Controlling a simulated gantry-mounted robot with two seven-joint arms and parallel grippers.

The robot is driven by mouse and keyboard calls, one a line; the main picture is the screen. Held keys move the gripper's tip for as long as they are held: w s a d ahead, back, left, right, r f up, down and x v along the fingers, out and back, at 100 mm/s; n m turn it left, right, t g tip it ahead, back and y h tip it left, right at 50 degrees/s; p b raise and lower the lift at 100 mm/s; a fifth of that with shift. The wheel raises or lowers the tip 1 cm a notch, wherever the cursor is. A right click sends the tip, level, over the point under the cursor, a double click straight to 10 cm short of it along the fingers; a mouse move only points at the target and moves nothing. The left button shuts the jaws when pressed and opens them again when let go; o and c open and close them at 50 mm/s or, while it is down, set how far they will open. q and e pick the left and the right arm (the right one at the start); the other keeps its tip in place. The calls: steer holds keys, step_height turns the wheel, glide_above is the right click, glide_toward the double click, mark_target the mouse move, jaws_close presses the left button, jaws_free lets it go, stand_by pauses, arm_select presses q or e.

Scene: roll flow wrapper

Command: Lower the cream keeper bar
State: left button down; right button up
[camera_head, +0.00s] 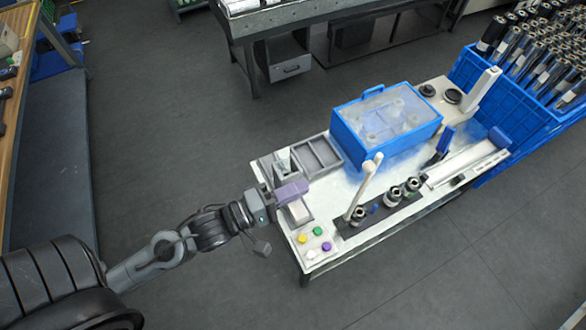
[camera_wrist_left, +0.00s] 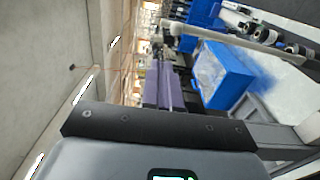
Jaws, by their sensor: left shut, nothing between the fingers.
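The cream keeper bar (camera_head: 365,186) stands raised and tilted at the left end of the dark roller block (camera_head: 383,212) on the machine table. It also crosses the top of the left wrist view (camera_wrist_left: 228,38). My left gripper (camera_head: 303,187), with purple fingers, hangs over the table's left end, to the left of the bar and apart from it. Its fingers are shut together and empty, and they also show in the left wrist view (camera_wrist_left: 164,72). My right gripper is in neither view.
A blue box with a clear lid (camera_head: 385,115) stands behind the bar. Grey trays (camera_head: 318,155) lie near my gripper. Coloured buttons (camera_head: 317,231) sit at the front left corner. A blue crate (camera_head: 500,105) of rolls stands at the right. A cream upright (camera_head: 481,89) rises at the back.

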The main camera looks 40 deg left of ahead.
arm_select(q)
step_height(320, 180, down, 2)
steer(key=b, duration=0.5)
glide_toward(363, 169)
steer(key=shift+g, duration=0.3)
steer(key=x, duration=0.3)
steer(key=p+x, duration=0.1)
steer(key=x, duration=0.1)
steer(key=shift+r, duration=0.35)
steer(key=shift+x, duration=0.95)
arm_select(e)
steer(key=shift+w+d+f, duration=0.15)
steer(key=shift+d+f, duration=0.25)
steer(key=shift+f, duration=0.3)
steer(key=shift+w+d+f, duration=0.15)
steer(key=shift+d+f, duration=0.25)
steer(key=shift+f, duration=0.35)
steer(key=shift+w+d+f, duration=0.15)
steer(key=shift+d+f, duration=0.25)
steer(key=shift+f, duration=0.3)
arm_select(q)
steer(key=shift+f, duration=0.1)
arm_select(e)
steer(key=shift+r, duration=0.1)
